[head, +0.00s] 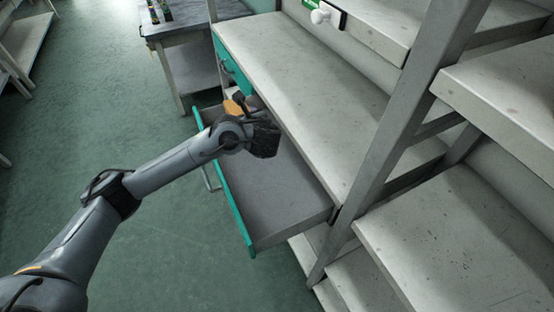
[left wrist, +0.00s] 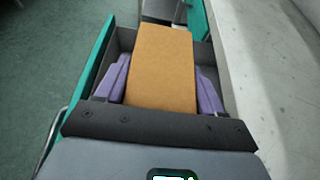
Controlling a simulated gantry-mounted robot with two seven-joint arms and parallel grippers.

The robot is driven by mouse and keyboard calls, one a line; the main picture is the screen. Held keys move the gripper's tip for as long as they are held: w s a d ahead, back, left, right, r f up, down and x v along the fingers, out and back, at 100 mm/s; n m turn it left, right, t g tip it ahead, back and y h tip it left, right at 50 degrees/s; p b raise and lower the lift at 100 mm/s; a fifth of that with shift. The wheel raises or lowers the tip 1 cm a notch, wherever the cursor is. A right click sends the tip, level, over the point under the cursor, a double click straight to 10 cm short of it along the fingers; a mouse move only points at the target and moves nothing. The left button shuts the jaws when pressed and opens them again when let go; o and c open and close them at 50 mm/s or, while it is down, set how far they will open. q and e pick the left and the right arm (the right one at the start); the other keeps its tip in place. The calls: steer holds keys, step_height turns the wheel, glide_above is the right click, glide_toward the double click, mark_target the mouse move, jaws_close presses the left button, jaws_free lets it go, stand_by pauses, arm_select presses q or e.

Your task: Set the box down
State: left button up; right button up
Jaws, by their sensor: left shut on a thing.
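An orange-brown box (left wrist: 162,60) is held between the two purple fingers of my left gripper (left wrist: 164,84) in the left wrist view. In the head view a small orange part of the box (head: 232,107) shows past my left gripper (head: 250,125), and the rest is hidden behind the hand. The hand is over the open drawer (head: 270,190), towards its far end. I cannot tell whether the box touches the drawer floor. My right gripper is not in view.
The drawer has a teal front (head: 240,215) and a bare grey floor at its near end. A pale worktop (head: 300,80) runs along its right side. A grey upright post (head: 400,130) and shelves stand at right. A side table (head: 195,28) is at the back.

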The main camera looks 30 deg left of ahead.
arm_select(q)
steer(key=f+b, duration=0.1)
steer(key=f, duration=0.1)
steer(key=f+b, duration=0.1)
steer(key=f, duration=0.1)
steer(key=f+b, duration=0.1)
steer(key=f, duration=0.1)
steer(key=shift+w+a+f, duration=0.1)
steer(key=shift+w+f, duration=0.1)
steer(key=shift+w, duration=0.05)
steer(key=shift+f+b, duration=1.1)
steer(key=shift+f, duration=1.15)
steer(key=shift+f, duration=0.1)
steer(key=o, duration=1.2)
steer(key=shift+f, duration=0.1)
